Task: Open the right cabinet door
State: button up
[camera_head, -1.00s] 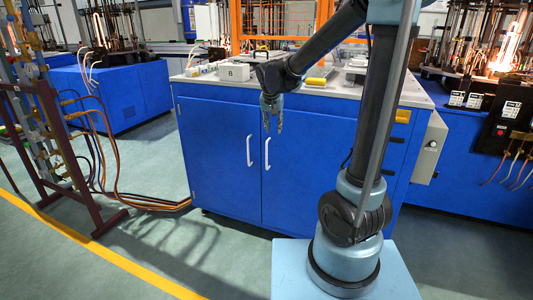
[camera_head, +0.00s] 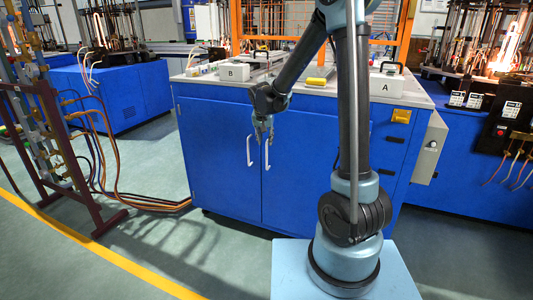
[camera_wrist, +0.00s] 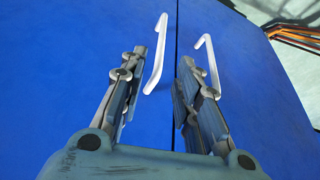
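The blue cabinet has two shut doors side by side. The right door (camera_head: 310,160) has a white bar handle (camera_head: 267,154) near the middle seam; the left door (camera_head: 215,150) has a matching handle (camera_head: 250,151). My gripper (camera_head: 263,139) points down in front of the handles, its fingertips around their top ends. In the wrist view the picture is turned, so the right door's handle (camera_wrist: 156,55) shows left of the seam, between the open fingers of my gripper (camera_wrist: 163,75) and nearer the left finger. The left door's handle (camera_wrist: 208,62) shows beyond the right finger. The gripper holds nothing.
Box B (camera_head: 233,72), box A (camera_head: 387,84) and a yellow item (camera_head: 316,82) are on the cabinet top. A pipe rack (camera_head: 50,140) with hoses stands at left. A grey control box (camera_head: 429,147) is on the cabinet's right side. The floor in front is clear.

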aim_at(267, 148)
jog(key=shift+x, duration=4.65)
grip_shut()
